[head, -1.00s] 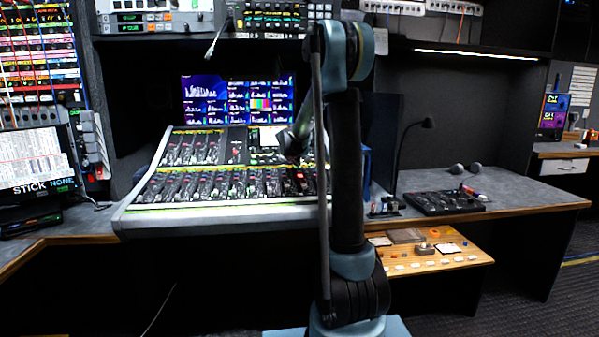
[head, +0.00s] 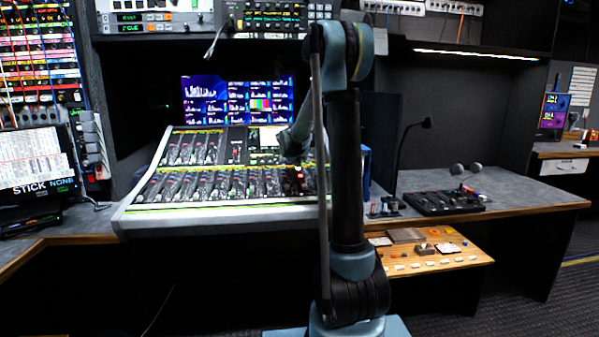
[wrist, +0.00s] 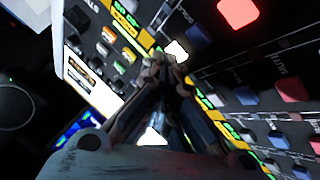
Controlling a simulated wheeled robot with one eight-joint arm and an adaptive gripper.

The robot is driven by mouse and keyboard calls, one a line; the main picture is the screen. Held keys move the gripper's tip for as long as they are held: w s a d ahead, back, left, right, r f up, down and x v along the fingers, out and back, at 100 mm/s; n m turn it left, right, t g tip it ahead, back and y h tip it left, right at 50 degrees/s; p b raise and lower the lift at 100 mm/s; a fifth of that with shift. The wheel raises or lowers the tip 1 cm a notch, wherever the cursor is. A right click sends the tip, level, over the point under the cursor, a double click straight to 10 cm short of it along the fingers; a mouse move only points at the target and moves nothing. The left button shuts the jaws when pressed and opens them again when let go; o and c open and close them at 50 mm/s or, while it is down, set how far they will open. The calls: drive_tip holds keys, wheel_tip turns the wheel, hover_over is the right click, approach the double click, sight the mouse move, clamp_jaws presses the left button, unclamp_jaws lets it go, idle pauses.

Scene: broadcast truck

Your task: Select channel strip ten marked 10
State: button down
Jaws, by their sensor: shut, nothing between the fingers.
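The mixing console (head: 170,212) with rows of channel strips stands left of my arm in the head view. My gripper (wrist: 168,62) is shut and empty in the wrist view, its fingertips close over the console face. A lit white button (wrist: 177,50) is right at the fingertips; I cannot tell whether they touch. A brightly lit red button (wrist: 238,13) lies up and to the right. Strip numbers are too blurred to read, so I cannot tell which strip is 10. In the head view my arm hides the console's right part, and the gripper is not clear.
A meter screen (head: 238,98) stands behind the console. A gooseneck microphone (head: 412,142) and a black control panel (head: 445,202) are on the desk to the right. Other keys, including a dark red one (wrist: 293,88), lie close around my fingers.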

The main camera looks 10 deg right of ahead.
sight(296, 171)
drive_tip(key=shift+s+r, duration=0.1)
drive_tip(key=shift+r, duration=0.6)
drive_tip(key=shift+r, duration=0.1)
drive_tip(key=shift+s+r, duration=0.2)
drive_tip(key=shift+r, duration=1)
drive_tip(key=shift+s+r, duration=0.15)
drive_tip(key=shift+r, duration=1)
drive_tip(key=shift+s, duration=0.1)
